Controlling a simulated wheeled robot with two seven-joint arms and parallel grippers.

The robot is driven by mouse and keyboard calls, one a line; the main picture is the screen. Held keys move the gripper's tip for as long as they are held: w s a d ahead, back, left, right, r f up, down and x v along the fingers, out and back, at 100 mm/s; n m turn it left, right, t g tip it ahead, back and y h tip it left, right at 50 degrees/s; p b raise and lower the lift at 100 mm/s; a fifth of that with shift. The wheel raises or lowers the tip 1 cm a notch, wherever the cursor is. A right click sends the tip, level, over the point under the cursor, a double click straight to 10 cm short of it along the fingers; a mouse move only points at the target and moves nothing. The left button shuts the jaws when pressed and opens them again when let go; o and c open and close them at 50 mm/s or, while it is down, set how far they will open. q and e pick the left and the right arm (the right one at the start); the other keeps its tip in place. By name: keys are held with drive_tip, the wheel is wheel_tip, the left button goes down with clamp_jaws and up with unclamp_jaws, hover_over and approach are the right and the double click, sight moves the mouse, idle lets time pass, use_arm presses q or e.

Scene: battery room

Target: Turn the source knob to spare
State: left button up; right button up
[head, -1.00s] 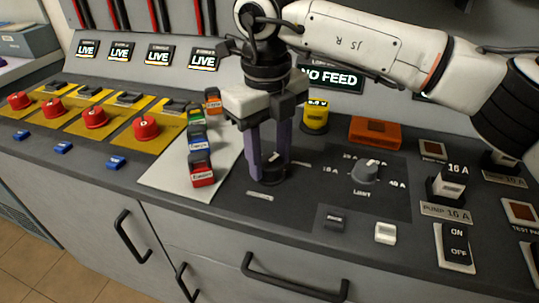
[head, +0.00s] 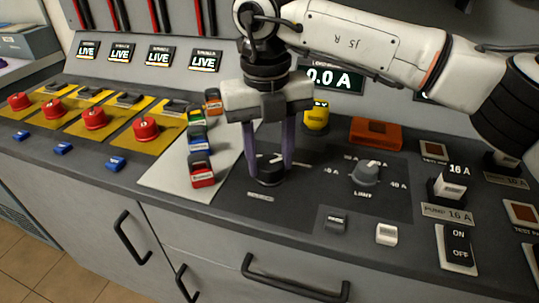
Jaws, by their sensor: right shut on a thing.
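The source knob (head: 270,174) is a black round knob with a white pointer mark, on the dark panel at the middle of the console. My right gripper (head: 269,168) comes down from above with its two purple fingers on either side of the knob, shut on it. The fingers and the gripper body hide part of the knob and the labels around it. The label plate below it is too small to read. The display (head: 333,79) behind my arm reads "0.0 A". My left gripper is not in view.
The limit knob (head: 366,174) stands right of the source knob. Colored padlock-like blocks (head: 202,172) stand on a white plate to the left. Red knobs (head: 145,128) on yellow plates are further left. A yellow item (head: 316,117) and an orange box (head: 375,132) stand behind.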

sight(268, 163)
drive_tip(key=o, duration=1)
drive_tip(key=shift+o, duration=0.2)
drive_tip(key=shift+r, duration=0.15)
wheel_tip(268, 163, up, 10)
drive_tip(key=p, duration=0.1)
drive_tip(key=shift+a, duration=0.15)
